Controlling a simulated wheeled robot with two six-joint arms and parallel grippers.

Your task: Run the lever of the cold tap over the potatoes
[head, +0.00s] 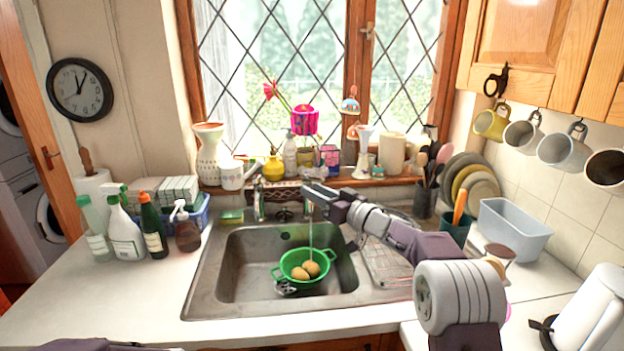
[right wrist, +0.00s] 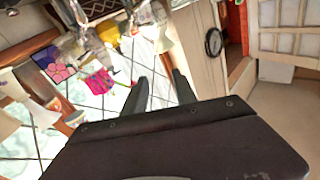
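Two yellowish potatoes (head: 305,270) lie in a green colander (head: 290,258) in the metal sink (head: 232,262). A thin, pale vertical stream (head: 311,232) comes down over them from just below my right gripper. Metal tapware (head: 258,200) stands at the sink's back edge; I cannot tell which part is the cold lever. My right gripper (head: 308,190) is over the back of the sink, in front of part of the tapware. In the right wrist view its fingers (right wrist: 160,75) are apart with nothing between them. Part of my left arm shows at the bottom left edge; its fingers are unclear.
Bottles (head: 125,235) stand on the counter left of the sink, beside a blue crate (head: 197,220). The windowsill holds a white vase (head: 208,160) and several small items. A pale blue tub (head: 515,230) and a white kettle (head: 593,310) are at the right. The front left counter is clear.

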